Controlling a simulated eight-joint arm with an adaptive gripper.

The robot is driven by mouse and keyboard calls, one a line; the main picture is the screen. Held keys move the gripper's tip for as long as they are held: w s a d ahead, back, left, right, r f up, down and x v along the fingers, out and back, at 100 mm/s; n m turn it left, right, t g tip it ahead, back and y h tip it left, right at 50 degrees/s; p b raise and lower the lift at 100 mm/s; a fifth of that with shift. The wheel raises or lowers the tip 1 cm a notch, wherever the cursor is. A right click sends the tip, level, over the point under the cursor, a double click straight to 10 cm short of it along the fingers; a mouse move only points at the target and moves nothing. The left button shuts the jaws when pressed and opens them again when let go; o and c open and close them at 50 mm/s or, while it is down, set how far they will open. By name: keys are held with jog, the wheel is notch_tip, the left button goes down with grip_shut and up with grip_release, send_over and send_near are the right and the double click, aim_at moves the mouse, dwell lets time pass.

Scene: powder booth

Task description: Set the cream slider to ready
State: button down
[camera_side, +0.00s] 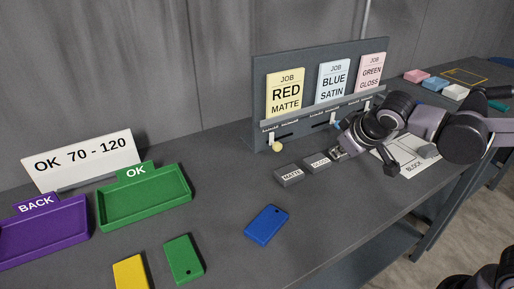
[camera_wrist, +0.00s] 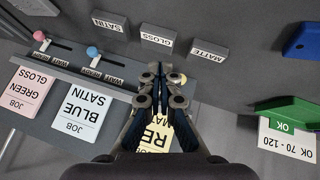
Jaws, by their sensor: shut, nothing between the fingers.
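The cream slider's round knob (camera_side: 277,147) sits at the left end of its slot, under the RED MATTE card (camera_side: 285,92), in the side view. In the wrist view the cream knob (camera_wrist: 183,78) shows just right of my fingertips, partly hidden by them. My gripper (camera_wrist: 160,70) is shut and empty, its fingertips close to the knob in that picture; I cannot tell whether they touch it. In the side view my gripper (camera_side: 337,153) is right of the knob and apart from it in the picture. The small wait and ready labels by the cream slot are not readable.
The blue knob (camera_wrist: 92,51) and pink knob (camera_wrist: 39,36) stand along the same panel (camera_side: 262,72). MATTE (camera_side: 289,176) and GLOSS (camera_side: 317,164) blocks lie in front, with a SATIN block (camera_wrist: 109,22). A blue tag (camera_side: 267,222) and green tray (camera_side: 145,207) are farther off.

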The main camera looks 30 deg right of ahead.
jog(key=w+a+n+t+h, duration=0.1)
jog(key=w+a+t+h, duration=0.1)
jog(key=w+a, duration=0.8)
jog(key=shift+w+h, duration=0.3)
jog(key=shift+a+f, duration=0.1)
send_near(274, 142)
jog(key=x, duration=0.4)
jog(key=shift+w+f, duration=0.15)
jog(key=shift+f, duration=0.1)
jog(key=d, duration=0.8)
jog(key=v, duration=1)
